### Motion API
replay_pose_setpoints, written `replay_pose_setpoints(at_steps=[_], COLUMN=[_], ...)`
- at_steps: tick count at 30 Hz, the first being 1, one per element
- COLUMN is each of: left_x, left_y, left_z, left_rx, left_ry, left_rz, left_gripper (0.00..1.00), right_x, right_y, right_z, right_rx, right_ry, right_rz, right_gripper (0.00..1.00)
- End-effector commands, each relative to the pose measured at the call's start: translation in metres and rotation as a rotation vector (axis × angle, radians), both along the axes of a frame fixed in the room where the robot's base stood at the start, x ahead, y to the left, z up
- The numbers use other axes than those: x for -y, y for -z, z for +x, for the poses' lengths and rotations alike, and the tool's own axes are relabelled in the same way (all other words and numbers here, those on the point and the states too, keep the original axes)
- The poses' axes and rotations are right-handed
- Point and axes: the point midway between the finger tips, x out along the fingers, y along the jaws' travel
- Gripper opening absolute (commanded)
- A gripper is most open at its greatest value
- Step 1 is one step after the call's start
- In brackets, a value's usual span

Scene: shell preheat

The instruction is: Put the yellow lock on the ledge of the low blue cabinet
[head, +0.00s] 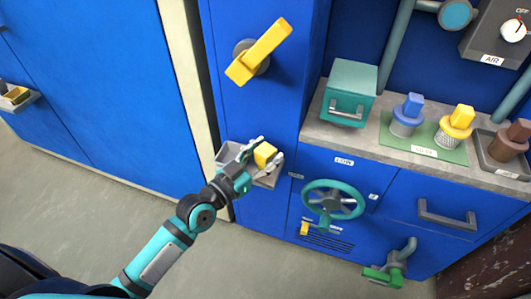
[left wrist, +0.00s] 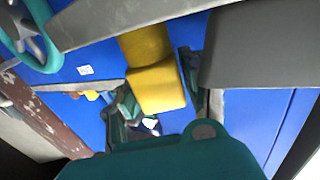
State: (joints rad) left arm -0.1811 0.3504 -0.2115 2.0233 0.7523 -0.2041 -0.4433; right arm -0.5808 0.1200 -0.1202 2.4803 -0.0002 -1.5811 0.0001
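The yellow lock (head: 265,154) is a small block between the fingers of my left gripper (head: 262,157). It also shows in the left wrist view (left wrist: 158,88), with a finger close against each side. A grey ledge (head: 268,180) on the front of the blue tall cabinet (head: 264,108) is just behind and under the lock. I cannot tell whether the lock touches this ledge. The low blue cabinet (head: 402,205) stands to the right, with a grey top (head: 324,131). My right gripper is not in view.
A yellow lever (head: 260,50) sticks out above my left gripper. A teal handwheel (head: 333,203) and a grey drawer handle (head: 447,216) project from the low cabinet. A teal box (head: 349,88) and peg-like parts on a green mat (head: 424,147) occupy its top. Another ledge (head: 20,104) is far left.

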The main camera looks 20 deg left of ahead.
Motion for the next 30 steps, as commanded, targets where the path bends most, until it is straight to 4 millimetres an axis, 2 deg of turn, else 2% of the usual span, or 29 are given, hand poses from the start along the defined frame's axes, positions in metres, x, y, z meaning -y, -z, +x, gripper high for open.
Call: replay_pose_setpoints(at_steps=[1, 3, 14, 17, 24, 30], left_x=[0.000, 0.000, -0.002, -0.008, -0.029, -0.043], left_y=[-0.001, 0.000, -0.003, -0.002, -0.001, -0.002], left_z=[0.000, 0.000, -0.004, -0.018, -0.066, -0.096], left_rx=[0.000, 0.001, 0.000, -0.004, -0.006, -0.005], left_ry=[0.000, 0.000, 0.000, 0.000, 0.002, 0.001], left_rz=[0.000, 0.000, 0.001, 0.003, 0.005, 0.002], left_gripper=[0.55, 0.62, 0.62, 0.62, 0.62, 0.62], right_x=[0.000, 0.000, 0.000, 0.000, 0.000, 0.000], right_y=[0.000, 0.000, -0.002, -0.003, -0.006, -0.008], right_z=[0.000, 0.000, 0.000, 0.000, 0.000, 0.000], right_rx=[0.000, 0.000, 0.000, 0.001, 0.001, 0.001], right_ry=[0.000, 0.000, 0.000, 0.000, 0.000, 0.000], right_rz=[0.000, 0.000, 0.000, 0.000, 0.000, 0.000], right_gripper=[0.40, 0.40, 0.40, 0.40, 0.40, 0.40])
